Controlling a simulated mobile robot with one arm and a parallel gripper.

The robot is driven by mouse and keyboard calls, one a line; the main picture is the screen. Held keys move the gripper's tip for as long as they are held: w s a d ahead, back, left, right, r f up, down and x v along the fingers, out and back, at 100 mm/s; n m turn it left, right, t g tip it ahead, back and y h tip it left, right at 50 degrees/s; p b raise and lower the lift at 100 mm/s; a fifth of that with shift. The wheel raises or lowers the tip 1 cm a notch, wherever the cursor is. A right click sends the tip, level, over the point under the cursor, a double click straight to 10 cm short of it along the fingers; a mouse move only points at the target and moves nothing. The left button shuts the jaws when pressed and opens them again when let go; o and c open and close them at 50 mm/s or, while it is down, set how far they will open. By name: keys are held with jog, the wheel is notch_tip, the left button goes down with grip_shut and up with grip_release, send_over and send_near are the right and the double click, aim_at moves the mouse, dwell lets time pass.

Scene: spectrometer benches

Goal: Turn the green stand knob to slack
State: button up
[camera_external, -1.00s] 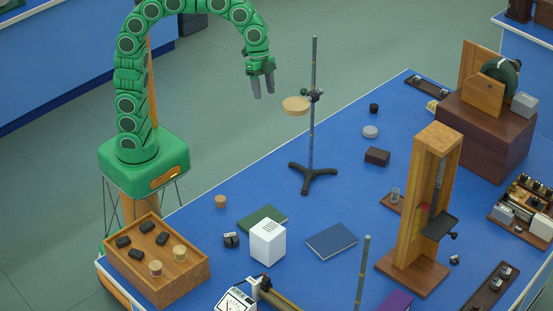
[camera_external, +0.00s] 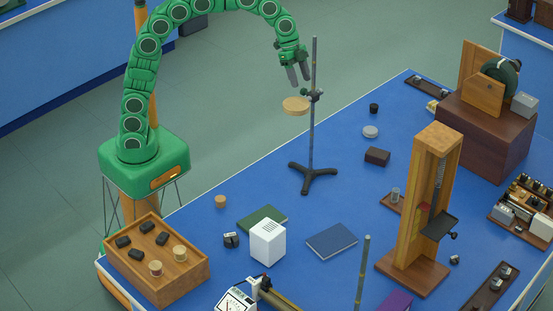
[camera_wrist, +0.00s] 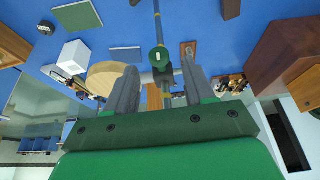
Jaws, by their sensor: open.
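The stand (camera_external: 313,140) is a grey upright rod on a black three-footed base, with a round wooden disc (camera_external: 296,105) clamped to it. The clamp (camera_external: 313,96) shows dark and small in the external view. In the wrist view the green knob (camera_wrist: 159,57) with a pale mark faces me, with the rod (camera_wrist: 158,20) behind it and the disc (camera_wrist: 105,76) to its left. My gripper (camera_external: 300,81) is open and empty, just above and left of the clamp. In the wrist view its fingertips (camera_wrist: 161,72) are on either side of the knob's line, apparently apart from it.
On the blue bench (camera_external: 345,205) are a white box (camera_external: 267,242), a green book (camera_external: 261,218) and a blue book (camera_external: 332,240). A wooden tray (camera_external: 180,283) stands at the front left. A tall wooden frame (camera_external: 408,220) stands to the right of the stand.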

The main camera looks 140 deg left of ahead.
aim_at(306, 93)
jog(key=x, duration=0.3)
jog(key=shift+w+f, duration=0.1)
jog(key=shift+f, duration=0.2)
grip_shut()
